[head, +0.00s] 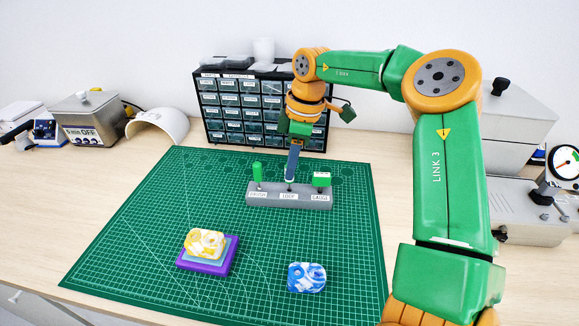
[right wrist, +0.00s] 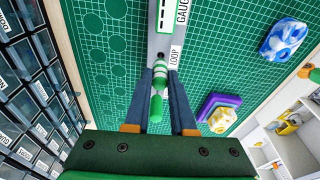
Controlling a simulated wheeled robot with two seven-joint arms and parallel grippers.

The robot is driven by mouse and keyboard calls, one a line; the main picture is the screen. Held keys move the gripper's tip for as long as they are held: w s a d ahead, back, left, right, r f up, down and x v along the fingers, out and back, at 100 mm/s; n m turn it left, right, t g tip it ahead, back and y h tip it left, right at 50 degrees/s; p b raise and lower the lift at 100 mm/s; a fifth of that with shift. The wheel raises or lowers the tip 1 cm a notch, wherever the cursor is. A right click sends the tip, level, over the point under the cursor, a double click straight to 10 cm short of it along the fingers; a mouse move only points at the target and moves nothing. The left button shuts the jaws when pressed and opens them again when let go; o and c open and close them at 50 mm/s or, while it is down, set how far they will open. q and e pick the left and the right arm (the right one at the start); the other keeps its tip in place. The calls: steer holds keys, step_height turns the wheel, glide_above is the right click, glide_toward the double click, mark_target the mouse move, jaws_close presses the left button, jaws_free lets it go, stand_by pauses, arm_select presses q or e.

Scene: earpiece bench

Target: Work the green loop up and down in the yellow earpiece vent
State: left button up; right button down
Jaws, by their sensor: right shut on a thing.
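The green loop (right wrist: 157,104) has a green-and-white handle. My right gripper (head: 291,179) is shut on it above the middle slot, labelled LOOP, of the grey tool holder (head: 289,203). In the right wrist view the fingers (right wrist: 161,74) lie on both sides of the handle. I cannot tell whether the loop's lower end is in the slot. The yellow-and-white earpiece (head: 205,241) rests on a purple stand (head: 190,266), at the front left of the green mat, apart from the gripper. Its vent is too small to make out. My left gripper is not in view.
The holder also bears a green brush (head: 257,172) at left and a gauge (head: 321,180) at right. A blue-and-white earpiece (head: 307,278) lies on the mat (head: 140,232). A drawer cabinet (head: 232,104) stands close behind the right gripper. The mat's left part is clear.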

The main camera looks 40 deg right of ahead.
steer(key=shift+r, duration=0.15)
steer(key=shift+r+p, duration=3.65)
steer(key=shift+r, duration=0.4)
steer(key=shift+f, duration=0.15)
